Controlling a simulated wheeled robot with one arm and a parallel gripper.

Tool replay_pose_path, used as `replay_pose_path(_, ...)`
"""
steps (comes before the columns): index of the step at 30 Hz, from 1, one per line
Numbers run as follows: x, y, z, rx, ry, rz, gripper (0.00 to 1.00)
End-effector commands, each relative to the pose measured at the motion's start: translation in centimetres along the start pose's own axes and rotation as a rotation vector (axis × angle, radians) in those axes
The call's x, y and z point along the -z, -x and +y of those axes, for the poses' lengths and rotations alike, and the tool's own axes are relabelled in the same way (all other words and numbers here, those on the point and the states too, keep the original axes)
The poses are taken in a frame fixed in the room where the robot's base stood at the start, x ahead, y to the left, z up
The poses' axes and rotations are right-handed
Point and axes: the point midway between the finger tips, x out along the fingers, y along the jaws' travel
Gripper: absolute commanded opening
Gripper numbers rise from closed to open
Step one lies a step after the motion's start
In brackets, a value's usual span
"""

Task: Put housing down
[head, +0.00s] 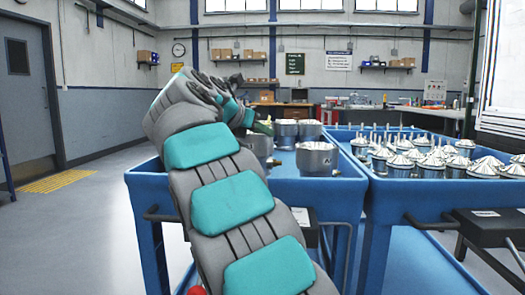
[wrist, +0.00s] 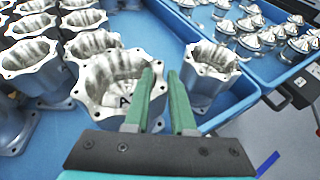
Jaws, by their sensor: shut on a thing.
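My gripper (wrist: 162,75) has green fingers, one inside and one outside the near right wall of an open-topped silver housing (wrist: 90,82), shut on that wall. A dark letter A shows inside this housing. It looks upright over the blue cart on the left (head: 345,190); I cannot tell whether its base touches the tray. In the head view my arm hides most of it and most of my gripper (head: 262,128). Another housing (wrist: 212,75) stands close on the right, apart from the fingers; it also shows in the head view (head: 318,158).
Several more housings (wrist: 30,58) stand in the cart to the left and behind. A second blue cart (head: 440,198) on the right holds several silver cone-topped parts (head: 400,163). Blue tray floor is bare beyond the right housing. Grey floor (head: 75,235) is open at left.

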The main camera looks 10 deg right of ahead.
Motion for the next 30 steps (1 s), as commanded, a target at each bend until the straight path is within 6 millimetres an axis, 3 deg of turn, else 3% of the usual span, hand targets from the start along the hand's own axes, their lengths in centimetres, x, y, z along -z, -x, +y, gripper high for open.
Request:
replay_pose_path(13, 3.1, -1.3, 0.0, -0.001, 0.001, -0.003, 0.0)
replay_pose_path(20, 3.2, -1.4, 0.0, -0.001, 0.0, -0.002, 0.0)
replay_pose_path(21, 3.3, -1.4, 0.0, -0.001, 0.0, 0.0, 0.25)
replay_pose_path(28, 3.3, -1.4, 0.0, -0.001, 0.0, 0.0, 0.51)
replay_pose_path(30, 3.3, -1.4, 0.0, -0.001, 0.0, 0.0, 0.53)
